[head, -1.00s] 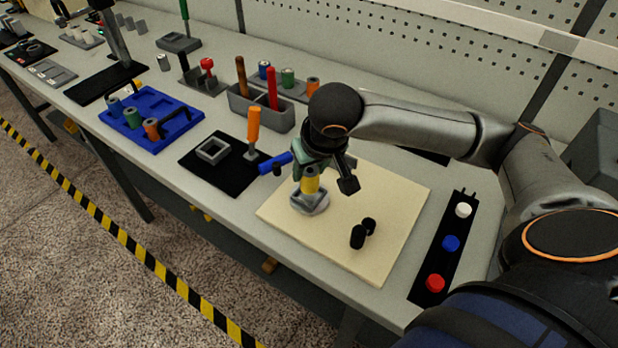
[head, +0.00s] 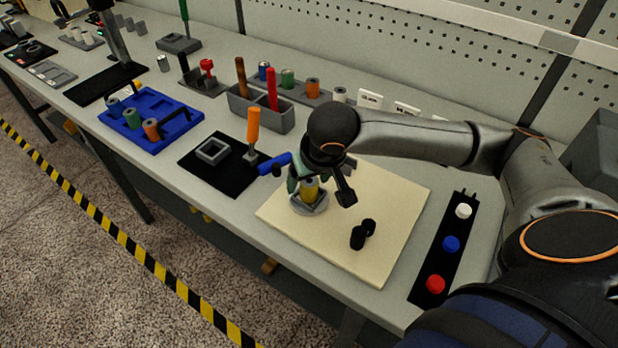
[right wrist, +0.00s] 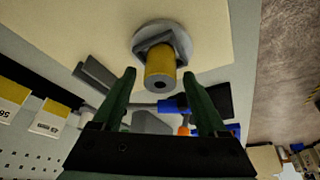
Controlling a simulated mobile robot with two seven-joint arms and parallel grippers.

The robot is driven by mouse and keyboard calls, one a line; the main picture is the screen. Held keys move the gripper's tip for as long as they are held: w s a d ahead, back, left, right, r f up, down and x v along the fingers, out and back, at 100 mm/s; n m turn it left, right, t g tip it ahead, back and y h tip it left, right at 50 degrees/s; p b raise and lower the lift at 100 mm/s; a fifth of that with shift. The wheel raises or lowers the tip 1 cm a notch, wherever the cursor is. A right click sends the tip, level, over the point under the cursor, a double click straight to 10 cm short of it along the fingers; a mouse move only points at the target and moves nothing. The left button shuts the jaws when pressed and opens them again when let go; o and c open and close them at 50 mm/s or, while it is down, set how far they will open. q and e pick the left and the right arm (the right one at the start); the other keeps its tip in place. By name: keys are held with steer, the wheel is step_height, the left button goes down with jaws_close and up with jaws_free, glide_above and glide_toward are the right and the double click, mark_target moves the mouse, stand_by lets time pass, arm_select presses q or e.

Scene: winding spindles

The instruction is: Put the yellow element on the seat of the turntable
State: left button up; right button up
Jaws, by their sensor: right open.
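The yellow element (head: 311,189) is a short cylinder with a hole in its end. It stands in the square grey seat of the round turntable (head: 310,208) on the cream board. In the right wrist view the yellow element (right wrist: 160,76) rises from the grey seat on the turntable (right wrist: 177,36). My right gripper (right wrist: 160,74) is open, with its green fingers on either side of the element's end and a visible gap to each. In the head view my right gripper (head: 305,183) partly covers the element. How deep the element sits is hard to tell. My left gripper is not in view.
Two black pegs (head: 363,234) stand on the cream board (head: 400,215) in front. A blue-handled tool (head: 274,163) and an orange-handled tool (head: 253,125) are close on the left. A button strip (head: 446,260) lies on the right. The board's front right is clear.

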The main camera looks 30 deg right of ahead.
steer(key=p+v, duration=0.2)
steer(key=v, duration=1)
steer(key=shift+w+r, duration=0.1)
